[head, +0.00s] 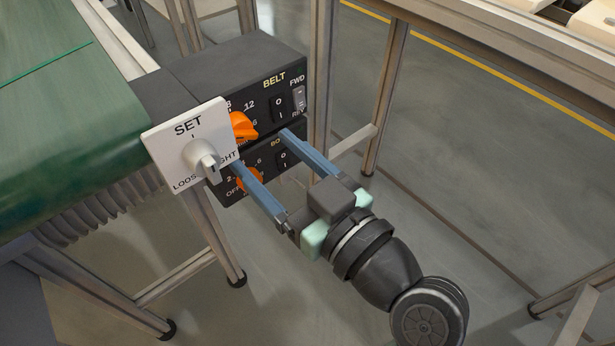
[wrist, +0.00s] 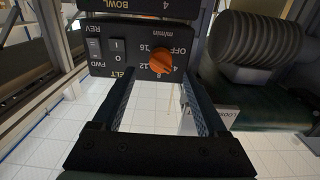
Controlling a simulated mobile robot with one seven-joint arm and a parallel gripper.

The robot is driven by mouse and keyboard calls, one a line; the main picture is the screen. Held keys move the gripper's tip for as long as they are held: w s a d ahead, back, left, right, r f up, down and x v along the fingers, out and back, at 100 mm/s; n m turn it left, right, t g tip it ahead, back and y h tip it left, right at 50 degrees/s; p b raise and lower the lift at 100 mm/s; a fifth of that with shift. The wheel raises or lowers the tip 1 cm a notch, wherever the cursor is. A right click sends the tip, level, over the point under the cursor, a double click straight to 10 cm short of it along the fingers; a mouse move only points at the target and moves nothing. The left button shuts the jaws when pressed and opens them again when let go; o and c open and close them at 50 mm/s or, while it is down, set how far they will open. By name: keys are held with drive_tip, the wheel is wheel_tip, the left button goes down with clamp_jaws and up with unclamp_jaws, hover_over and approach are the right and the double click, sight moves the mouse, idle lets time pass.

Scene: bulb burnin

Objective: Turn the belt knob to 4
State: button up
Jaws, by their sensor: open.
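The black BELT box (head: 275,100) carries an orange belt knob (head: 242,126), partly hidden behind the white SET plate in the head view. The knob also shows in the wrist view (wrist: 162,62), where the panel is upside down, with marks OFF, 4, 8, 12 and 16 around it. Its bar lies slanted; I cannot tell which end points. My gripper (head: 262,151) is open and empty, with long blue fingers reaching toward the panels. In the wrist view the fingertips (wrist: 158,82) are spread on either side of the knob's line, apart from it.
A BOWL box (head: 285,172) with another orange knob (head: 250,179) sits below. Rocker switches (head: 281,108) are right of the belt knob. A green conveyor (head: 60,110) lies left.

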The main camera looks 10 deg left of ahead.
drive_tip(key=p+v, duration=0.2)
drive_tip(key=v, duration=0.6)
drive_tip(key=w+d+r+m+t+h+p, duration=0.1)
drive_tip(key=w+r+m+t+h+p, duration=0.3)
drive_tip(key=r, duration=1.1)
drive_tip(key=w+d+r+m+t+h+p, duration=0.2)
drive_tip(key=w+r+t+h+p, duration=0.3)
drive_tip(key=r, duration=0.9)
drive_tip(key=s+r+m+t+h+p, duration=0.2)
drive_tip(key=s+r+t+h+p, duration=0.15)
drive_tip(key=r, duration=0.85)
drive_tip(key=s+r+m+t+h+p, duration=0.2)
drive_tip(key=s+r+m+t+p, duration=0.15)
drive_tip(key=r, duration=0.95)
wheel_tip(320, 180, up, 35)
drive_tip(key=d+n+p, duration=0.1)
drive_tip(key=p, duration=3.6)
drive_tip(key=shift+w, duration=0.3)
